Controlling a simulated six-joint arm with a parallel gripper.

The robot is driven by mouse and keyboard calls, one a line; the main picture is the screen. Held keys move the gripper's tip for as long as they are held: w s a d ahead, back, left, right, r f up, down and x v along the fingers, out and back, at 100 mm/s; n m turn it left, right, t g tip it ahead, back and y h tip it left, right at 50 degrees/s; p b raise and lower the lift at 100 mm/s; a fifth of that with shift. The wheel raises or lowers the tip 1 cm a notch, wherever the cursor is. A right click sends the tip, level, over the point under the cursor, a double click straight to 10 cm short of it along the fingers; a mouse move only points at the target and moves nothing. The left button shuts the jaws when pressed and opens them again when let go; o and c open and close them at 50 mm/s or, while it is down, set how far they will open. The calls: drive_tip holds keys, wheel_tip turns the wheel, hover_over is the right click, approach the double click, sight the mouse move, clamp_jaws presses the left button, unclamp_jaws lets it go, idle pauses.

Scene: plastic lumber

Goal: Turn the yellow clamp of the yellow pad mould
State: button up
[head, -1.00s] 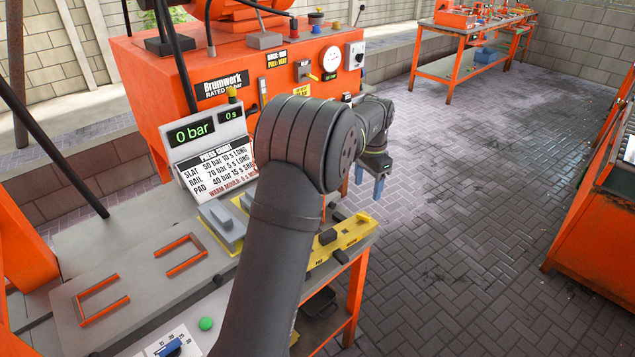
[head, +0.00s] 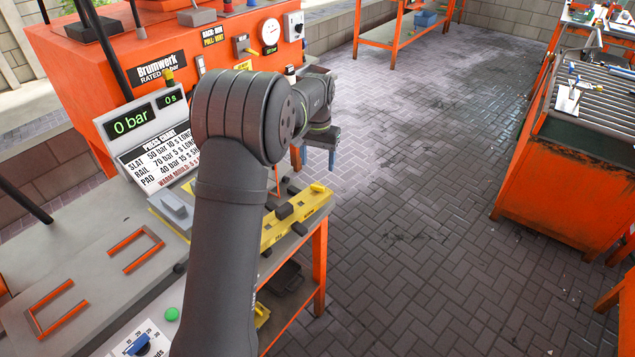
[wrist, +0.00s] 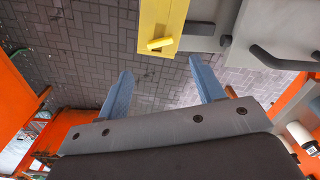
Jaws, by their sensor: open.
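The yellow mould (head: 312,206) lies at the bench's right end in the head view, partly hidden by my arm. Its small yellow clamp (head: 318,187) sticks up near the far right end. In the wrist view the mould (wrist: 158,18) shows at the top, and the clamp (wrist: 161,43) is a short yellow bar at its lower edge. My gripper (head: 314,160) is open and empty, fingers pointing down past the bench end. In the wrist view my gripper (wrist: 160,67) has its two blue fingers spread below the clamp in the picture, apart from it.
A dark handle (head: 284,211) sits on the mould. A grey block (head: 174,208) and the display panel (head: 153,137) stand left of my arm. The orange press (head: 210,50) rises behind. The brick floor (head: 420,200) is clear to the right.

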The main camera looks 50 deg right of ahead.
sight(318, 186)
wheel_tip(318, 186, down, 9)
drive_tip(key=shift+r, duration=0.2)
